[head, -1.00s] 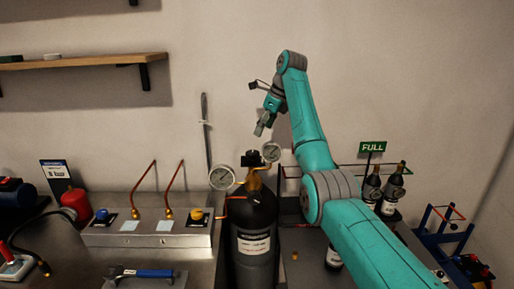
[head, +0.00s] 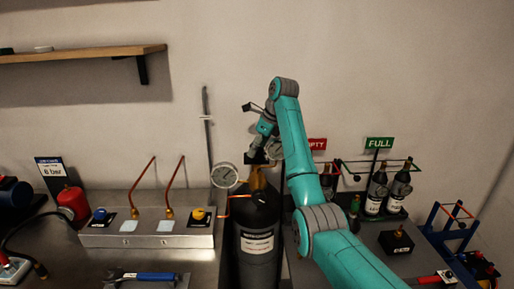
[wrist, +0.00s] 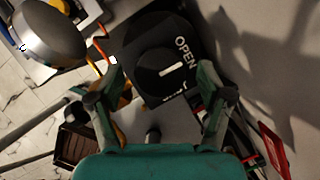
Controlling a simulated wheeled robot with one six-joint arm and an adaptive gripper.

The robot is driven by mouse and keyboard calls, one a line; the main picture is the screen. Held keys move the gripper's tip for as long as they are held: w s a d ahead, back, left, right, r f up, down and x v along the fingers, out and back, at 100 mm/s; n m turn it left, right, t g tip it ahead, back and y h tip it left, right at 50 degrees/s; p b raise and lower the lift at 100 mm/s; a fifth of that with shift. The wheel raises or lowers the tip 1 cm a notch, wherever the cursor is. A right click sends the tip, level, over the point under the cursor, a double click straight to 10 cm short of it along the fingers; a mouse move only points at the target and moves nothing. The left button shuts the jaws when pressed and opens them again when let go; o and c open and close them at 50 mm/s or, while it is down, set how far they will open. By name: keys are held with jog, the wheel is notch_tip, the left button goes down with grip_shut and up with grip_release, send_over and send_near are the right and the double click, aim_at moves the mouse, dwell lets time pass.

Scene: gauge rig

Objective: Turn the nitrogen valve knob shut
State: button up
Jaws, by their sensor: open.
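The black nitrogen cylinder (head: 258,215) stands in the middle of the head view, with a brass valve (head: 258,180) on top. In the wrist view the black valve knob (wrist: 160,72) sits on a black plate lettered OPEN (wrist: 185,52), with a second, partly hidden word below. A white line on the knob points right, close to the end of OPEN. My gripper (wrist: 158,82) is open, with one finger on each side of the knob in the picture. Contact cannot be told. In the head view my gripper (head: 262,146) is just above the valve top.
A round gauge (head: 224,176) is left of the valve, and looms large in the wrist view (wrist: 50,35). A steel panel (head: 150,238) with copper pipes is at left. Bottles (head: 376,188) stand beside a FULL sign at right.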

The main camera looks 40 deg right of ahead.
jog(key=c, duration=1.2)
jog(key=shift+o, duration=0.2)
jog(key=m+h, duration=0.1)
jog(key=m, duration=0.1)
jog(key=shift+a+m, duration=0.1)
jog(key=shift+m, duration=0.3)
jog(key=shift+m+h, duration=0.8)
jog(key=shift+m, duration=1.4)
